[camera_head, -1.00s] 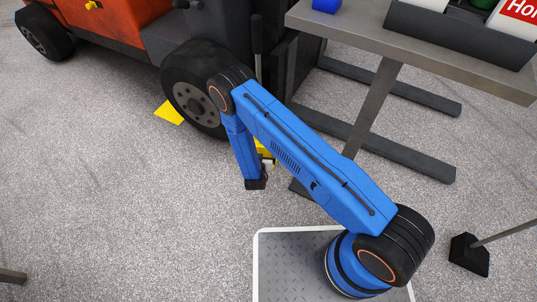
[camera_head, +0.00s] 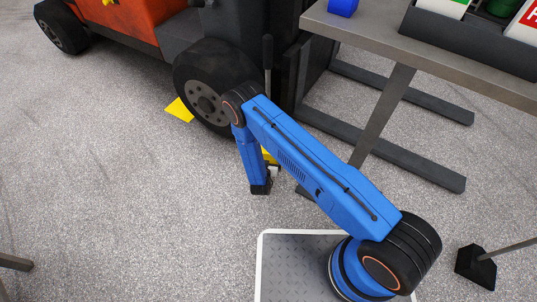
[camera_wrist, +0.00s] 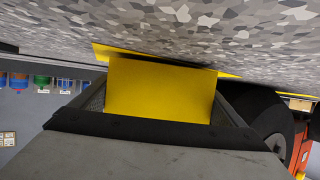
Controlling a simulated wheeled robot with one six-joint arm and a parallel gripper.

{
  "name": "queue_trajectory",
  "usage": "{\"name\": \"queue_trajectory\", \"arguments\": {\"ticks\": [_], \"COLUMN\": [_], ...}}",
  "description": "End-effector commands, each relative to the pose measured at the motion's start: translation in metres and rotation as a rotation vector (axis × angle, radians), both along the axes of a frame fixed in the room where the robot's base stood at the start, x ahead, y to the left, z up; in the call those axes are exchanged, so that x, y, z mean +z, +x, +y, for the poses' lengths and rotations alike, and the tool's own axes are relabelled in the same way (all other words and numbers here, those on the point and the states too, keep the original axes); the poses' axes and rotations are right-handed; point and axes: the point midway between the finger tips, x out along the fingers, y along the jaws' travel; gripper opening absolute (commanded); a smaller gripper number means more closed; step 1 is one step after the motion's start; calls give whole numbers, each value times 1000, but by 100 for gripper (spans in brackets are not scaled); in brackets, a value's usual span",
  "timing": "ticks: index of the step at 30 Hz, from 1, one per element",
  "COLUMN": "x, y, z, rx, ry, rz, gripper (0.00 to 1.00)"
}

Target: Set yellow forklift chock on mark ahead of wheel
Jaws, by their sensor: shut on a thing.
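The yellow chock (camera_wrist: 160,90) fills the middle of the wrist view, between the dark fingers of my gripper (camera_wrist: 160,98), which is shut on it. The floor is at the top of this view. A flat yellow mark (camera_wrist: 103,51) shows behind the chock, close to it; I cannot tell whether they touch. The forklift's black wheel (camera_wrist: 257,112) is at the right. In the head view my gripper (camera_head: 271,172) is low over the floor, right of the front wheel (camera_head: 204,100), and my arm mostly hides the chock. Another yellow patch (camera_head: 180,110) lies left of that wheel.
The orange forklift (camera_head: 128,15) stands at the upper left. A grey table (camera_head: 440,75) stands at the right, its leg and dark floor bars (camera_head: 400,160) near my arm. A black foot (camera_head: 475,266) with a pole is at lower right.

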Motion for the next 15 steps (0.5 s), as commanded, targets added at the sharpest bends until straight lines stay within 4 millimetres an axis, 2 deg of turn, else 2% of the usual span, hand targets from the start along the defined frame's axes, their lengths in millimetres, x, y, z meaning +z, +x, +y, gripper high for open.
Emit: {"name": "queue_trajectory", "arguments": {"ticks": [14, 15], "x": [-6, -7], "y": [3, 2], "z": [4, 3], "rx": [0, 1], "ry": [2, 0], "rz": [-3, 0], "gripper": [31, 100]}}
